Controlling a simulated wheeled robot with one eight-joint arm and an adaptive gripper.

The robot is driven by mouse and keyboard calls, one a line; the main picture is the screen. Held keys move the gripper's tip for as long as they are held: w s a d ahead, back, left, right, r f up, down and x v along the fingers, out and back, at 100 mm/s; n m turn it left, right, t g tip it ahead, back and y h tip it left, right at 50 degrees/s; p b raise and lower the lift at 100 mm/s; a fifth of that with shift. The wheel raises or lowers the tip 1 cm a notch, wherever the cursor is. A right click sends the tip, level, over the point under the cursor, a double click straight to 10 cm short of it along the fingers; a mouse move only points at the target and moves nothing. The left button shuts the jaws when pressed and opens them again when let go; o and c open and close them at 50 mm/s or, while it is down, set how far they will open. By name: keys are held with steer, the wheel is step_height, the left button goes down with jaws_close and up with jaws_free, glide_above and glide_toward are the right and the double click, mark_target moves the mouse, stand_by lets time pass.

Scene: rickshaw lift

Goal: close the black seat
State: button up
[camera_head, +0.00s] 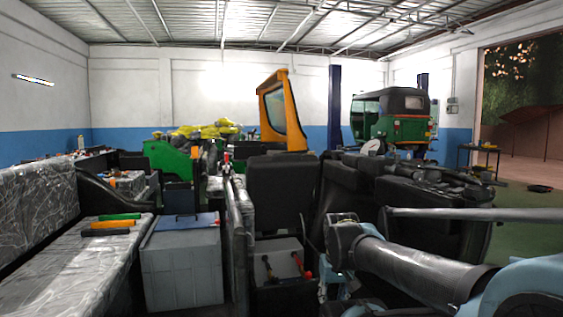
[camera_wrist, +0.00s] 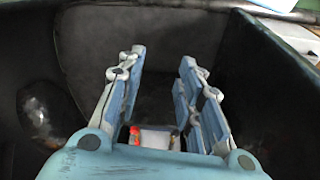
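The black seat (camera_head: 283,190) is most likely the upright dark padded panel near the middle of the head view. Below it is an open compartment (camera_head: 278,262) with red-handled tools in it. In the wrist view, my gripper (camera_wrist: 160,65) has its two light-blue fingers spread apart, with nothing held between them. A dark panel (camera_wrist: 85,50) stands beyond the fingers; I cannot tell whether it is the seat. In the head view my arm reaches in from the right, and its end is mostly hidden low beside the compartment.
Dark seats (camera_head: 400,195) stand close on the right. A small pale object (camera_wrist: 155,139) shows between the finger bases.

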steer(key=r, duration=0.1)
steer(key=w+r, duration=0.1)
steer(key=r, duration=0.1)
steer(key=shift+w+a, duration=0.1)
steer(key=shift+w, duration=0.05)
jaws_close()
steer(key=w+a+r+n+t+y, duration=0.1)
steer(key=w+a+r+t, duration=0.25)
steer(key=w+r, duration=1.25)
steer(key=w+a+r+t, duration=0.35)
steer(key=w+r, duration=0.95)
steer(key=w, duration=0.7)
steer(key=w+a+r+n+t+y, duration=0.15)
steer(key=w+a+r, duration=0.35)
steer(key=w+r, duration=1.05)
steer(key=shift+m+t, duration=0.25)
steer(key=shift+t, duration=0.1)
steer(key=x, duration=0.7)
steer(key=d+x, duration=0.1)
steer(key=x, duration=0.3)
steer(key=shift+w+a+f, duration=0.1)
steer(key=shift+f, duration=0.5)
steer(key=shift+s+d+f, duration=0.15)
steer(key=shift+s+f, duration=0.4)
steer(key=shift+s, duration=0.2)
steer(key=shift+s+d+f, duration=0.1)
steer(key=shift+s+f, duration=0.4)
steer(key=shift+s, duration=0.2)
